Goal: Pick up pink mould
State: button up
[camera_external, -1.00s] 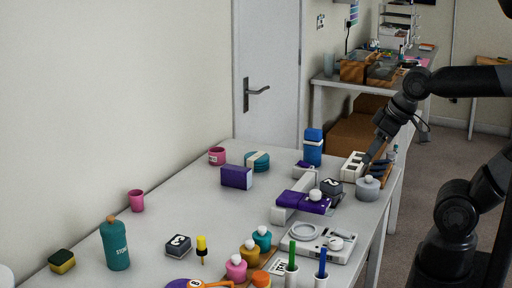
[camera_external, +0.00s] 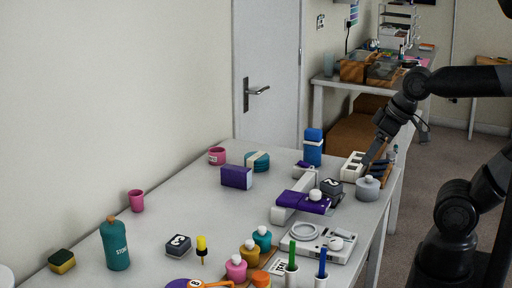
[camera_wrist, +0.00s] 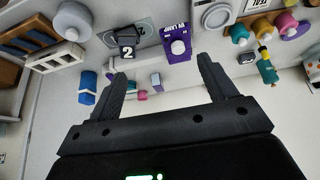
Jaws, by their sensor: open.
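No object is plainly readable as the pink mould. Pink things in the external view are a labelled round pot (camera_external: 217,156) at the table's back, a plain cup (camera_external: 137,201) at the left edge, and a pink bottle (camera_external: 236,268) at the front. Which of them is the mould I cannot tell. My gripper (camera_external: 375,158) is at the table's right side, near a white slotted block (camera_external: 352,166), far from all three. In the wrist view my gripper (camera_wrist: 163,68) has its fingers wide apart with nothing between them; a small pink thing (camera_wrist: 142,95) shows beyond.
A purple and white device (camera_external: 303,202), a black block marked 2 (camera_external: 331,187), a grey jar (camera_external: 367,188) and a blue bottle (camera_external: 313,147) stand near my gripper. A scale (camera_external: 315,243) and marker cups crowd the front. The table's middle left is mostly bare.

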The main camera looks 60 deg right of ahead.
jog(key=w+d+r, duration=0.1)
jog(key=w+r, duration=0.2)
jog(key=w, duration=0.5)
jog(key=w+d+r, duration=0.2)
jog(key=w+r, duration=0.2)
jog(key=w, duration=0.3)
jog(key=m+g, duration=0.1)
send_over(217, 151)
jog(key=s+a, duration=0.2)
jog(key=s, duration=0.3)
notch_tip(217, 151, down, 17)
jog(key=shift+h, duration=0.3)
jog(key=x, duration=1)
jog(key=shift+a, duration=0.3)
jog(key=shift+c, duration=0.4)
jog(key=c, duration=1)
jog(key=shift+r, duration=0.1)
